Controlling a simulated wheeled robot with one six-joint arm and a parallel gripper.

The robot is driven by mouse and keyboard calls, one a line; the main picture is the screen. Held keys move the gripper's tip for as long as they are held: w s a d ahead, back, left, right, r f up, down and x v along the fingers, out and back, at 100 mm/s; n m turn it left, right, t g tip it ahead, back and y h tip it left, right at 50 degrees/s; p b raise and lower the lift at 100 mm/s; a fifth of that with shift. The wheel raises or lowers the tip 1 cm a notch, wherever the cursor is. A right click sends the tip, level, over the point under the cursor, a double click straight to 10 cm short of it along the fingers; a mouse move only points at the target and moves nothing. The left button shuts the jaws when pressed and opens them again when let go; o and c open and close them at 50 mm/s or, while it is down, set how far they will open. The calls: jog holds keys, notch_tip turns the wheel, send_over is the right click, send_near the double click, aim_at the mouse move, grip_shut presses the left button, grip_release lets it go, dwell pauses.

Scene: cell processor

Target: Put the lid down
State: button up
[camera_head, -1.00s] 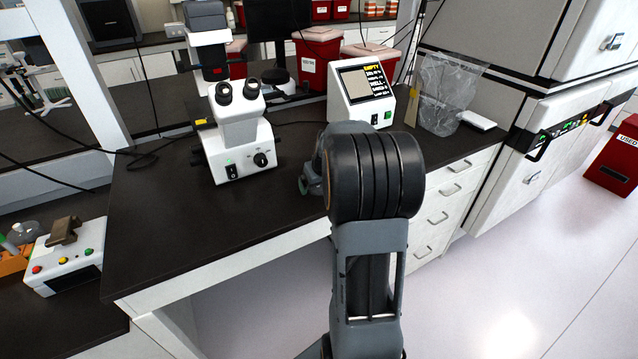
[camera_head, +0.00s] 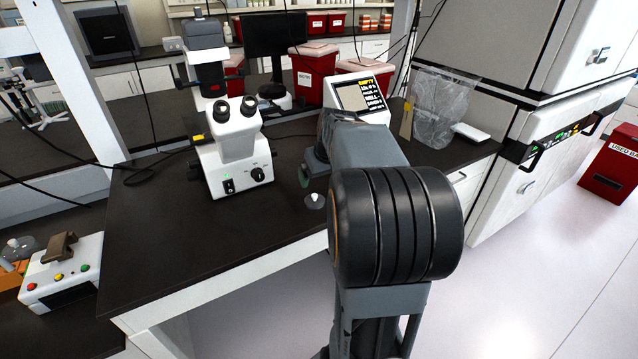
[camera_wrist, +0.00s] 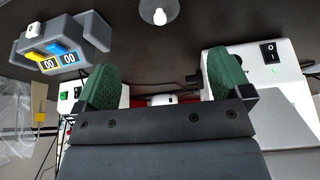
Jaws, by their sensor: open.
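The lid (camera_head: 314,201), a small piece with a white knob, rests on the dark bench top, right of the microscope's base and close to the bench's front edge. In the wrist view its white knob (camera_wrist: 159,12) shows at the top, beyond my fingertips and apart from them. My gripper (camera_wrist: 165,82) is open, with two green finger pads and nothing between them. In the head view my gripper (camera_head: 305,172) is mostly hidden by my arm, just behind the lid.
A white microscope (camera_head: 235,160) stands left of my gripper. A white device with a screen (camera_head: 358,98) is behind my arm. A grey counter with coloured buttons (camera_wrist: 62,48) shows in the wrist view. The left part of the bench (camera_head: 150,240) is clear.

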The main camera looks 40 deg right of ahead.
jog(key=s+a+f+n, duration=0.1)
jog(key=s+a, duration=0.3)
jog(key=a, duration=0.3)
jog(key=s+a+f, duration=0.2)
jog(key=s+a, duration=0.3)
jog(key=a, duration=0.3)
jog(key=s+a+f+n+g+y, duration=0.1)
jog(key=s+a+f, duration=0.1)
jog(key=s+a, duration=0.2)
jog(key=a, duration=0.3)
jog(key=shift+s+a+n, duration=0.3)
jog(key=shift+a, duration=0.1)
jog(key=shift+r+p, duration=0.6)
jog(key=shift+r, duration=0.15)
